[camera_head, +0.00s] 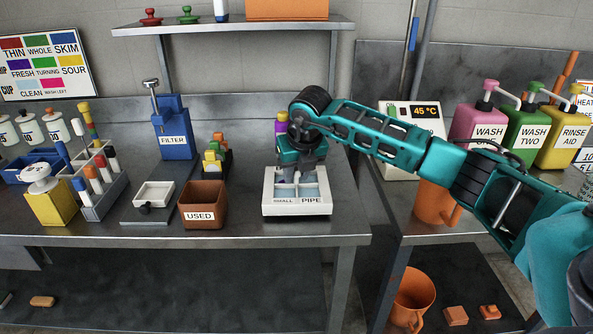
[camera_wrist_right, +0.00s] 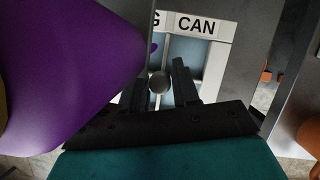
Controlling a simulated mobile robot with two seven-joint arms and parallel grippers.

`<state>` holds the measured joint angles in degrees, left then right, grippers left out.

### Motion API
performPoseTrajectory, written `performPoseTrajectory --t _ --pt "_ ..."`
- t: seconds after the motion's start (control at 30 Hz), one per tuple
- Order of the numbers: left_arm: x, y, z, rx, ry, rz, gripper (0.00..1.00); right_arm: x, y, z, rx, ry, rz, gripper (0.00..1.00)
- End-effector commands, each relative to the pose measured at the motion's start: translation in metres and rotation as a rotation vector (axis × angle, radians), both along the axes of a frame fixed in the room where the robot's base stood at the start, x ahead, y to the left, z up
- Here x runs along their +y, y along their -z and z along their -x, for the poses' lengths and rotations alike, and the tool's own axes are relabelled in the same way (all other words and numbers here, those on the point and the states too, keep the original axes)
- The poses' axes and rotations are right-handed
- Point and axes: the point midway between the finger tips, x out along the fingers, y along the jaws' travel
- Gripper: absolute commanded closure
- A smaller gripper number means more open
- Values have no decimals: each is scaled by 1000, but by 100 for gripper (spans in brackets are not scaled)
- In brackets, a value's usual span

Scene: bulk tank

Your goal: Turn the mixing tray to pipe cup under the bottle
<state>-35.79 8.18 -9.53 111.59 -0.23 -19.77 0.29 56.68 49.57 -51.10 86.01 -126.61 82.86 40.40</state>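The mixing tray (camera_head: 297,209) is a white square tray with pale blue-grey compartments, at the right end of the left bench. Its front labels read SMALL and PIPE; in the right wrist view a rim label ends in CAN (camera_wrist_right: 197,26). My right gripper (camera_head: 298,172) points straight down over the tray. In the wrist view its dark fingers (camera_wrist_right: 162,85) stand on either side of a round grey knob (camera_wrist_right: 159,82); I cannot tell whether they press on it. A bottle with a purple body (camera_head: 281,124) stands behind the gripper, large and close in the wrist view (camera_wrist_right: 60,70). My left gripper is out of view.
A brown USED bin (camera_head: 204,204) stands left of the tray, with the blue FILTER press (camera_head: 174,128) behind it. A gap separates this bench from the right one, which holds an orange mug (camera_head: 436,203) and the pump bottles (camera_head: 485,123).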

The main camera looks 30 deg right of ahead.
Motion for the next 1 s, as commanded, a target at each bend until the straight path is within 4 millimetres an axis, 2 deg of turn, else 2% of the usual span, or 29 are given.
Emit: performPoseTrajectory --t 0.03,0.3,0.77,1.0 --pt "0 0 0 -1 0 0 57 0 0 0 0 0 0 74" --pt "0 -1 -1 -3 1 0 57 0 0 0 0 0 0 100" --pt "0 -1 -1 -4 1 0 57 0 -1 0 0 12 0 100" --pt "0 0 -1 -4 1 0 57 1 -1 -1 0 184 0 100"
